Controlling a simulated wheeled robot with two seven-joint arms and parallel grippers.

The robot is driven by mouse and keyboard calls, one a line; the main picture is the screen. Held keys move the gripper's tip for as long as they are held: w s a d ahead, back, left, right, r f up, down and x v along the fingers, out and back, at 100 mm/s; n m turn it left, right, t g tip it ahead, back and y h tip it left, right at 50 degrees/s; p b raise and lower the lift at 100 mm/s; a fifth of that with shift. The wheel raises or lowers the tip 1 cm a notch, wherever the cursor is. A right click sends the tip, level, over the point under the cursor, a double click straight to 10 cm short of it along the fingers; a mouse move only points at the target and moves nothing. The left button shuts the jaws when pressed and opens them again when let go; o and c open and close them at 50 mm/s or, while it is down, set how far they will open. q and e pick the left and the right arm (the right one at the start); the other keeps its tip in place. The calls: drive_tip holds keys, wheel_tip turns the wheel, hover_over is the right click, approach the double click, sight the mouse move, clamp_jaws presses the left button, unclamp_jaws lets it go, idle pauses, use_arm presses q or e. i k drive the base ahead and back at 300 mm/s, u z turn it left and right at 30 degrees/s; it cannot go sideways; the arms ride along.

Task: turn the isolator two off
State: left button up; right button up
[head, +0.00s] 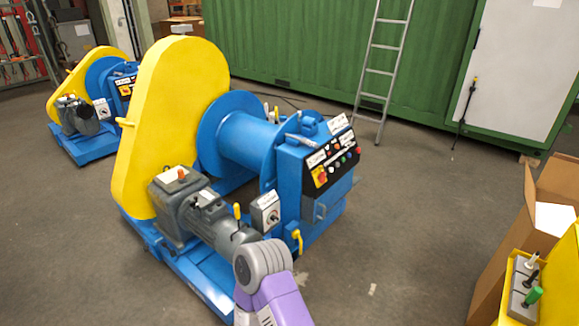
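The farther winch has a similar light box with a dark knob (102,108) and a small panel with a red-and-yellow switch (125,88). I cannot read which is isolator two, nor the knob positions. A purple and grey link of my arm rises at bottom centre, just below the nearer switch box. Neither gripper shows.
The nearer winch has a yellow chain guard (165,120), a grey motor (215,218) and a blue drum (245,142). A ladder (385,60) leans on a green container (300,45). A cardboard box (500,240) and a yellow case (560,270) stand right. The middle-right floor is clear.

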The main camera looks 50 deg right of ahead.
sight(321, 176)
drive_tip(key=z, duration=2)
drive_tip(key=i, duration=0.9)
drive_tip(key=u, duration=0.55)
drive_tip(key=i, duration=1.45)
drive_tip(key=u, duration=0.65)
